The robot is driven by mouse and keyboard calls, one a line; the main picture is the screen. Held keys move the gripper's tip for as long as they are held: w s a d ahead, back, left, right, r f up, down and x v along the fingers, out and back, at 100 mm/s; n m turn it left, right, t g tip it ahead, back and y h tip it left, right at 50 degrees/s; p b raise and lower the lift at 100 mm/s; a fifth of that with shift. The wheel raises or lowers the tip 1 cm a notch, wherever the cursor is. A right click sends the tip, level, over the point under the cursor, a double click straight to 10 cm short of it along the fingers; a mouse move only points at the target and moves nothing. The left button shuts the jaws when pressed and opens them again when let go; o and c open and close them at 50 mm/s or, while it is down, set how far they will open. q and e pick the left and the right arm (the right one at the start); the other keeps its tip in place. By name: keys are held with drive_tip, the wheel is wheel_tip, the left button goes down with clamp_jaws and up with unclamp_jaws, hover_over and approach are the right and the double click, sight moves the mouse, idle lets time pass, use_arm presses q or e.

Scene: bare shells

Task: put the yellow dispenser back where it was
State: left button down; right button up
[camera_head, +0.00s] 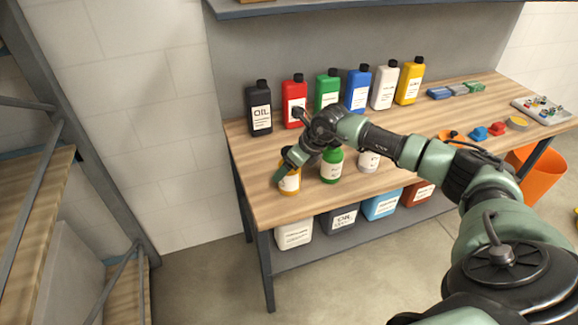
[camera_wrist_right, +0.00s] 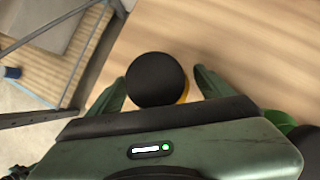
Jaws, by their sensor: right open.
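The yellow dispenser (camera_head: 289,185) stands upright near the front left edge of the wooden bench top, with a white label; my gripper covers its upper part in the head view. In the wrist view its round black cap (camera_wrist_right: 157,80) hides most of the body, with a sliver of yellow (camera_wrist_right: 184,93) showing. My right gripper (camera_head: 284,168) is open, one finger on each side of the dispenser. The wrist view shows gaps between the cap and the fingers (camera_wrist_right: 160,76). My left gripper is not in view.
A green bottle (camera_head: 331,167) and a white bottle (camera_head: 369,161) stand to the right. A back row of tall bottles includes a black oil bottle (camera_head: 260,113) and a yellow one (camera_head: 409,84). Several containers, including a white one (camera_head: 293,235), sit on the lower shelf. The bench's front left corner is clear.

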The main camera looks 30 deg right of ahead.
drive_tip(key=b+v, duration=0.4)
drive_tip(key=v, duration=0.8)
